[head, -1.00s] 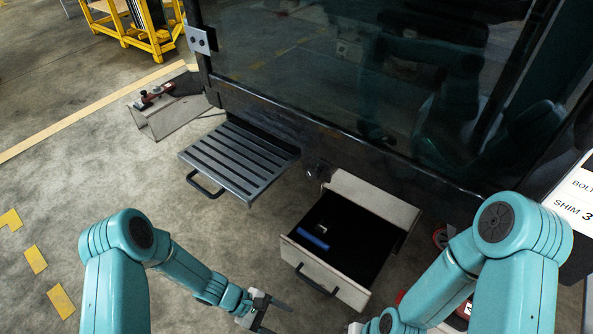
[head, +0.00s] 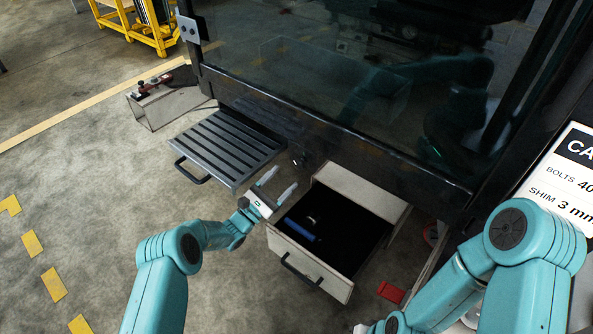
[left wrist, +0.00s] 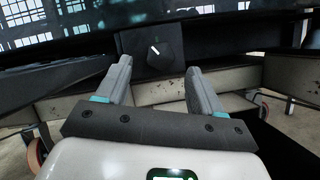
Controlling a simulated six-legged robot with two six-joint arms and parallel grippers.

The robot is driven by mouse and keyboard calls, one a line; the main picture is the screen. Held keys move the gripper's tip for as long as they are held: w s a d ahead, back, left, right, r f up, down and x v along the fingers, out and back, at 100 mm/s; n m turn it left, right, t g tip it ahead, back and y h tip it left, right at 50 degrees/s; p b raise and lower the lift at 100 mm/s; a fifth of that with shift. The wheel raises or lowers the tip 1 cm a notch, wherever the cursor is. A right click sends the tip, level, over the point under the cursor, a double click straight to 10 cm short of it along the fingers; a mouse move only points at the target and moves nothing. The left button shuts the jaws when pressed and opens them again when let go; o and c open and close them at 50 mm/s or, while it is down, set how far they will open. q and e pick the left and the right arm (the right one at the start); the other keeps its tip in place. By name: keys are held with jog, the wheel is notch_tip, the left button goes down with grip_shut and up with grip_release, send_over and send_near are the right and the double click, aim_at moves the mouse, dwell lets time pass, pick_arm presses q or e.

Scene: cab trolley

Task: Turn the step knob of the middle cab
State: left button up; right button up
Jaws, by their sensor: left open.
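The step knob (left wrist: 153,50) shows in the left wrist view as a dark knob with a white pointer line, on a dark block below the cab's lower edge. The pointer tilts up and to the left. In the head view the knob (head: 301,160) is small and dark, between the step and the drawer. My left gripper (head: 283,181) is open and empty, its fingers reaching toward the knob but apart from it. In the left wrist view the fingers (left wrist: 159,80) flank the knob from below. My right gripper is mostly cut off at the bottom edge of the head view.
A slatted step (head: 225,150) with a handle is at the left. An open drawer (head: 312,268) holding a blue object (head: 301,230) lies just right of my left gripper. A grey box (head: 165,103) with a red-and-black item stands at far left. The glass cab front is behind.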

aim_at(297, 165)
pick_arm(q)
jog(key=b+x, duration=0.1)
jog(key=x, duration=0.4)
jog(key=shift+f, duration=0.15)
jog(key=shift+w+d+r+b, duration=0.3)
jog(key=shift+w+d+b, duration=0.05)
jog(key=shift+d+b, duration=0.1)
jog(key=c, duration=1.1)
